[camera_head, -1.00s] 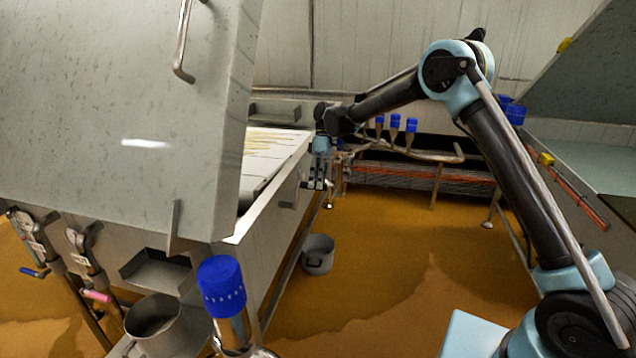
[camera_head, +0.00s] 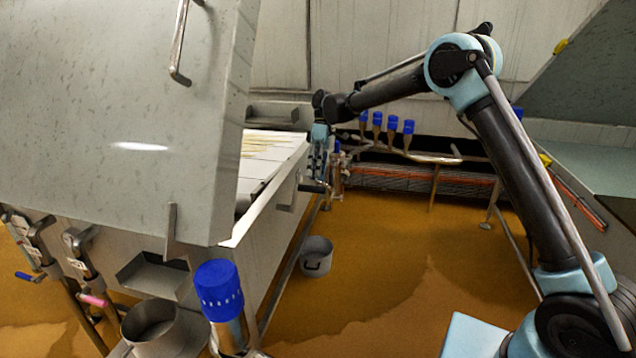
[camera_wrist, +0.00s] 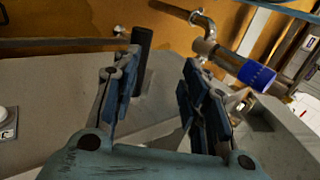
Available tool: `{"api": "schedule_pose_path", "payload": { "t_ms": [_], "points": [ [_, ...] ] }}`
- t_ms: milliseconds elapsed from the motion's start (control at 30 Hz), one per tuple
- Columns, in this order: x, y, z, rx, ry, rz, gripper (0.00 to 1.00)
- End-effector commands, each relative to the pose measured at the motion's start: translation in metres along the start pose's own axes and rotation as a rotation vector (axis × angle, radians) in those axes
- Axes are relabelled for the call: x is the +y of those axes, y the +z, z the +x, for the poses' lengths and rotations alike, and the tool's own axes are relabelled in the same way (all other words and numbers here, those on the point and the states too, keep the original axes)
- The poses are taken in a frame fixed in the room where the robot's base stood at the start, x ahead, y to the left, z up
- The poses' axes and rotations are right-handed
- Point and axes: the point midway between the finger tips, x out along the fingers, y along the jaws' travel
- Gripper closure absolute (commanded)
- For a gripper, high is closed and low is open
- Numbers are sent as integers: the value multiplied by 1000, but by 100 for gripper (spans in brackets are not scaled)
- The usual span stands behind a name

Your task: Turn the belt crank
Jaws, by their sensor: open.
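The belt crank shows small in the head view as a short bar with a dark grip (camera_head: 313,188) at the side of the conveyor table. In the wrist view an upright black handle (camera_wrist: 143,46), which looks like the crank's grip, stands just beside and beyond the left finger's tip. My gripper (camera_wrist: 160,72) is open, with nothing visibly held between its fingers. In the head view my gripper (camera_head: 318,165) hangs by the table's side, just above the crank. Whether a finger touches the handle I cannot tell.
The white-topped conveyor table (camera_head: 272,192) runs along the left. Blue-capped valves (camera_head: 392,125) stand on pipes behind; a blue-capped pipe (camera_wrist: 256,75) is right of my fingers in the wrist view.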

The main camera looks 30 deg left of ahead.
Motion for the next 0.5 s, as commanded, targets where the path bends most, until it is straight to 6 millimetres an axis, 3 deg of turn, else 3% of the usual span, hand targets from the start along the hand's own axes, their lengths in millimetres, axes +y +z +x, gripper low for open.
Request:
{"api": "schedule_pose_path", "payload": {
  "t_ms": [200, 500],
  "points": [
    [-20, 0, -28, 1, 0, 1, 59],
    [-29, 1, -40, 1, 0, 1, 59]
  ]
}}
